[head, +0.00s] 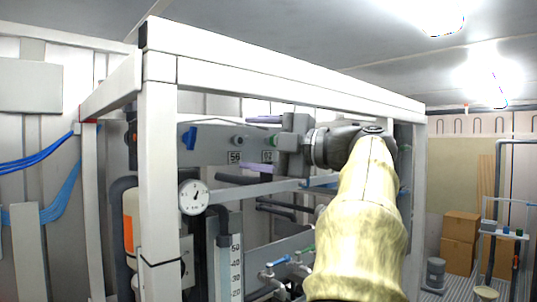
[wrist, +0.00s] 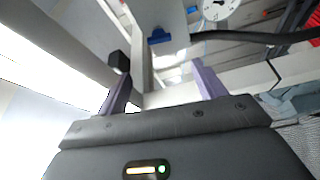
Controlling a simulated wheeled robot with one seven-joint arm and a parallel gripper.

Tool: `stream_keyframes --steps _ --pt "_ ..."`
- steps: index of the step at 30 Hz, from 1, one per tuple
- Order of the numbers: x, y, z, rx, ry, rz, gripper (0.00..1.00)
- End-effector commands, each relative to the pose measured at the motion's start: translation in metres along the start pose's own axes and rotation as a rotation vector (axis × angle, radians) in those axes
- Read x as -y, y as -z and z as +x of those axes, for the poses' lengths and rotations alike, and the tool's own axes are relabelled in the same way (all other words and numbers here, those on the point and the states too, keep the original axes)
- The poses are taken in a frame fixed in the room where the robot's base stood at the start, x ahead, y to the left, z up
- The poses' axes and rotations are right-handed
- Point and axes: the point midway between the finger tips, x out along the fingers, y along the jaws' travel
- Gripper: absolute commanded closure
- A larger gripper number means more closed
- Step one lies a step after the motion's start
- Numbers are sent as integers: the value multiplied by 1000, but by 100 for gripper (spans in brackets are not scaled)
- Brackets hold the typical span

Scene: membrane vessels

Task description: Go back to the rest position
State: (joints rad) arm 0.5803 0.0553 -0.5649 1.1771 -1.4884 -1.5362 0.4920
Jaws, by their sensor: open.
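My gripper (head: 247,146) is open, with its two purple fingers pointing left in the head view, in front of the grey panel (head: 208,150) inside the white frame. My arm, in a pale yellow cover, reaches up from the lower right to it. The open fingers also show in the wrist view (wrist: 162,75), spread apart with nothing held between them. Beyond them are a blue handle (wrist: 159,36) and part of a white dial gauge (wrist: 218,8). I cannot tell how far the fingers are from the panel.
A white frame post (head: 158,190) and top beam (head: 290,75) surround the equipment. The blue handle (head: 189,138), dial gauge (head: 194,197), green knob (head: 271,141) and blue-handled valve (head: 277,261) are close around. Cardboard boxes (head: 459,240) stand at the right, beyond open floor.

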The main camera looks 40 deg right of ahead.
Motion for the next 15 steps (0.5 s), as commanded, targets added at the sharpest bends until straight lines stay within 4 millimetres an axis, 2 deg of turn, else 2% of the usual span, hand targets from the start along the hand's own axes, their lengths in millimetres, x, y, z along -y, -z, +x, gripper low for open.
stream_keyframes --steps 3,6,15 --pt "1 -1 -17 2 0 0 31" --pt "1 0 -23 0 1 1 31" --pt "0 0 -24 -1 1 1 31"
